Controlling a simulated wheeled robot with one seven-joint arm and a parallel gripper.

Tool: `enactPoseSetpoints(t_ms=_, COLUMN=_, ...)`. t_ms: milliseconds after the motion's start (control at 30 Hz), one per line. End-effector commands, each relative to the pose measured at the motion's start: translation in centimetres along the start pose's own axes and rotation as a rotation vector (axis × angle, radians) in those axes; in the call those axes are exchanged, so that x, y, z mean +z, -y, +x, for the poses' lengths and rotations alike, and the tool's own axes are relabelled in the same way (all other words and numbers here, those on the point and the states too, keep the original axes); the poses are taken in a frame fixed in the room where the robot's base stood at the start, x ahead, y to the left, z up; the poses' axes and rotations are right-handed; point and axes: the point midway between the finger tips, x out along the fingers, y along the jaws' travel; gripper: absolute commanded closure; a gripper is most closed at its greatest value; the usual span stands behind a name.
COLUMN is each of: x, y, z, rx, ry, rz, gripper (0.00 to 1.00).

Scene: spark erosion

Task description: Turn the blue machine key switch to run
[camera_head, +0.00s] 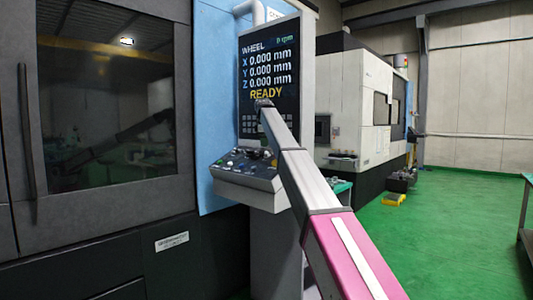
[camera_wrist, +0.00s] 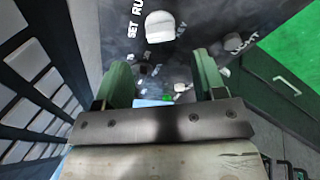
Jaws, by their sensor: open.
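The blue machine (camera_head: 215,105) stands at the left in the head view, with a sloped control console (camera_head: 235,180) below its screen. In the wrist view, a pale grey rounded knob (camera_wrist: 160,25) sits on the dark panel beside lettering that reads "SET RU", partly cut off; it appears to be the key switch. Its exact setting is not clear. My gripper (camera_wrist: 163,72) has two green fingers spread apart with nothing held between them. The knob lies beyond the fingertips, apart from them. In the head view my arm hides the gripper and part of the console.
The screen (camera_head: 268,75) reads "WHEEL", zeros for X, Y, Z, and "READY". Several other buttons and knobs crowd the console near the fingers. A white machine (camera_head: 355,100) stands behind. The green floor (camera_head: 455,220) is open at the right.

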Motion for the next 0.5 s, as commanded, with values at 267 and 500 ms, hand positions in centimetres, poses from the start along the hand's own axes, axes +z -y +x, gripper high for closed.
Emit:
enactPoseSetpoints(t_ms=267, x=0.1, y=0.0, z=5.1, rx=-0.002, ry=0.001, rz=0.0, gripper=0.36)
enactPoseSetpoints(t_ms=500, x=0.0, y=0.0, z=6.8, rx=0.0, ry=0.0, rz=0.0, gripper=0.36)
